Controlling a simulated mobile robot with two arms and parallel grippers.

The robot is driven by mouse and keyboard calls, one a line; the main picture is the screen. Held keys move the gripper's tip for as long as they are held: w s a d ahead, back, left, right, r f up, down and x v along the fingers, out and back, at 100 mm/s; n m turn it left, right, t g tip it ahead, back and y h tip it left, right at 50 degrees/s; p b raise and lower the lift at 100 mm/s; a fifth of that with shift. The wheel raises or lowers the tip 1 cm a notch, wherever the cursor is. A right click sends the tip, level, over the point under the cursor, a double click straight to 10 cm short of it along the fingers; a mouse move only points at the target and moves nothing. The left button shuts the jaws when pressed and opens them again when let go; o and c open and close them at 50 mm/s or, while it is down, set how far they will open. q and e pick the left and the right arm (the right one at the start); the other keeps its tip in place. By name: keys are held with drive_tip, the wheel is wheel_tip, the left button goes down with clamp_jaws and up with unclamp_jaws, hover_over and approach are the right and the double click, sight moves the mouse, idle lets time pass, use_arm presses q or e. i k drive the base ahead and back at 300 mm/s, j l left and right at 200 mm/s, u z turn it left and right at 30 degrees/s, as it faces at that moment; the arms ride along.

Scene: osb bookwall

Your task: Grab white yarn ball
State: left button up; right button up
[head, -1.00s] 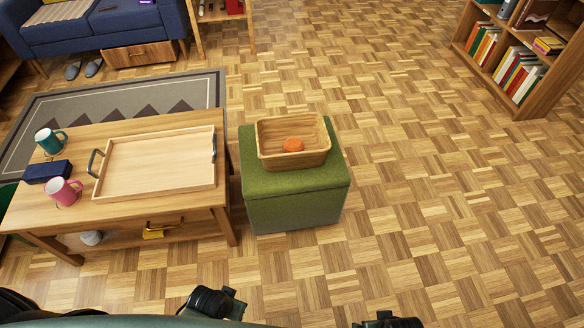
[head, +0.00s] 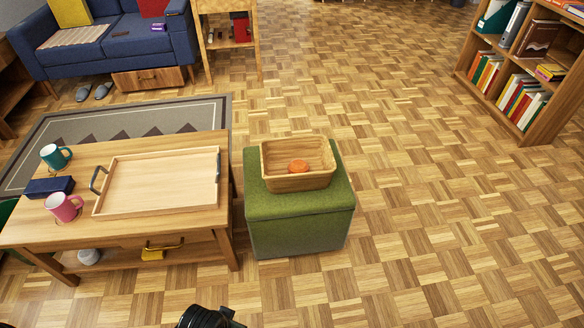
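A small whitish rounded thing (head: 89,256), which looks like the white yarn ball, sits on the lower shelf under the coffee table (head: 120,226). It is partly shaded, and the tabletop edge is just above it. An orange ball (head: 298,166) lies in a wooden basket (head: 297,182) on a green ottoman (head: 300,228). A black part of my own body shows at the bottom edge. No gripper fingers can be made out.
The table holds a wooden tray (head: 160,180), a teal mug (head: 56,156), a pink mug (head: 63,206) and a dark blue box (head: 49,187). A yellow item (head: 153,254) is on its lower shelf. A bookcase (head: 545,122) stands right; the parquet floor (head: 420,220) is open.

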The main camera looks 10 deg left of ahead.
sight(89, 257)
drive_tip(key=j+u, duration=0.1)
drive_tip(key=u, duration=2)
